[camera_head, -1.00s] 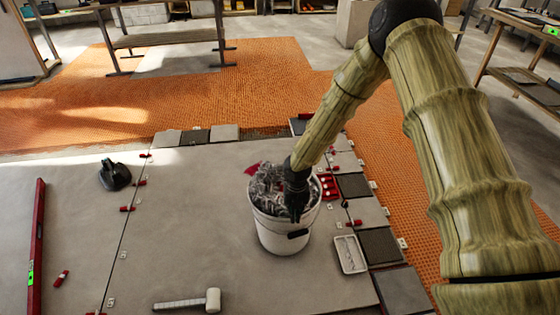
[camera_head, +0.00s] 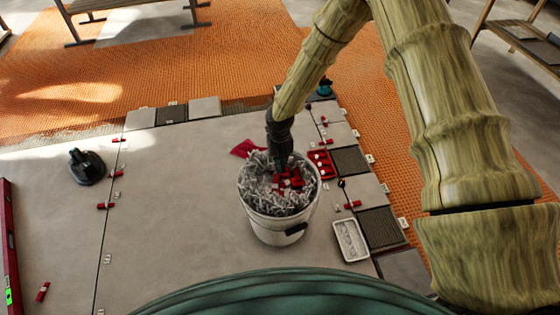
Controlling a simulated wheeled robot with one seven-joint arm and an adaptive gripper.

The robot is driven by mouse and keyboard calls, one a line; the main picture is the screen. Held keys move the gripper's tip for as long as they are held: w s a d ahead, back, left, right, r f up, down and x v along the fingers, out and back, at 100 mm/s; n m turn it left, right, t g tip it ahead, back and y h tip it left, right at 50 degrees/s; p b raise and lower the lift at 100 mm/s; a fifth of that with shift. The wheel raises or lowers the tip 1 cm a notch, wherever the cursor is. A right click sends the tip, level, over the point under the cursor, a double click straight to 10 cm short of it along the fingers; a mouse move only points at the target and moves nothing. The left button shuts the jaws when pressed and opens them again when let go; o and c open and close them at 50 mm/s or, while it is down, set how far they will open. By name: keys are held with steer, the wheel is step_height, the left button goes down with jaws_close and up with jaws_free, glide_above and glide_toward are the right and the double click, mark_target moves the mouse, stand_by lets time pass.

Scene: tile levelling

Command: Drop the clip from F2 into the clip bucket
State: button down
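The clip bucket (camera_head: 270,225) is a white pail standing on the large grey tiles near the middle of the view. It is filled with grey shredded-looking pieces, and several red clips (camera_head: 290,182) show on top inside it. My gripper (camera_head: 281,168) is dark and points down over the back part of the bucket's opening, just above the red pieces. Its fingertips are small and dark here. I cannot tell whether they are open, or whether any red piece is between them or only lies below.
A red tray (camera_head: 321,166) of small parts and a white tray (camera_head: 350,240) lie right of the bucket. A black suction-cup tool (camera_head: 86,167) stands at left. A red level (camera_head: 9,245) lies at the left edge. Red clips (camera_head: 105,206) sit along the tile seam. Open tile lies left of the bucket.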

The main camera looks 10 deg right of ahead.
steer(key=shift+f+b, duration=2.2)
steer(key=shift+f, duration=0.55)
steer(key=c, duration=1.6)
jaws_free()
steer(key=shift+o, duration=0.2)
steer(key=shift+r, duration=0.15)
step_height(320, 180, up, 12)
steer(key=shift+f, duration=0.1)
